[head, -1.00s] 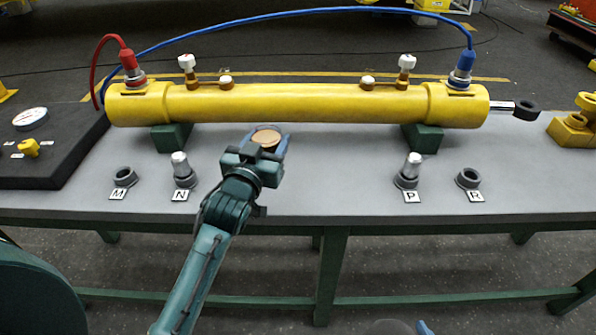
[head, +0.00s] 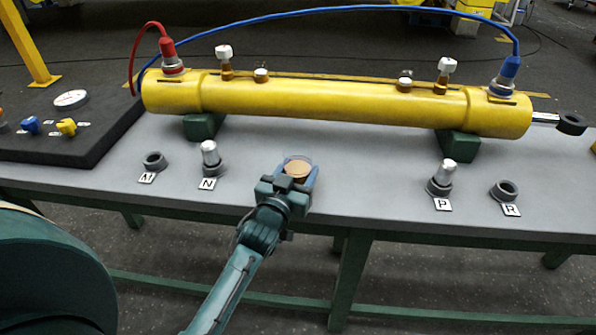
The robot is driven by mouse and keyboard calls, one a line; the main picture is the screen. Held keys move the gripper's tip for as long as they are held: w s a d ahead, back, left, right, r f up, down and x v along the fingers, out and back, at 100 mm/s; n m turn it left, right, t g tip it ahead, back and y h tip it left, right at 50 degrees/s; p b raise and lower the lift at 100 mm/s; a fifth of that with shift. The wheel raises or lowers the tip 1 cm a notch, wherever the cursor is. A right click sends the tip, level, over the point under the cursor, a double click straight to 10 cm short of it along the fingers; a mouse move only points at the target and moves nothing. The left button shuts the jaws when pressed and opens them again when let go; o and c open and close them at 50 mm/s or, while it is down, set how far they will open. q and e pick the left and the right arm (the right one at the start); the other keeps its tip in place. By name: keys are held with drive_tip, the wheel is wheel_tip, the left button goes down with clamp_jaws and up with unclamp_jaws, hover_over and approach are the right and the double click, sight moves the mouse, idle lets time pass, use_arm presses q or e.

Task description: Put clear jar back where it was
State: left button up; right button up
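The clear jar (head: 298,163) is a small transparent container with a tan round face showing, in the middle of the head view. My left gripper (head: 296,177) has its blue fingers on both sides of the jar and is shut on it. The jar appears over the grey bench top, between the posts by N and P, in front of the yellow cylinder. I cannot tell whether it touches the bench. My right gripper is out of view.
The yellow cylinder (head: 330,103) lies on green blocks along the bench (head: 385,185). Grey rings stand by M (head: 155,161) and R (head: 504,190), metal-topped posts by N (head: 211,158) and P (head: 441,180). A dark gauge panel (head: 60,145) is at left. Bench between N and P is mostly clear.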

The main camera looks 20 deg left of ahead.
use_arm(q)
drive_tip(key=shift+f, duration=0.15)
drive_tip(key=o, duration=1.2)
drive_tip(key=shift+c, duration=0.2)
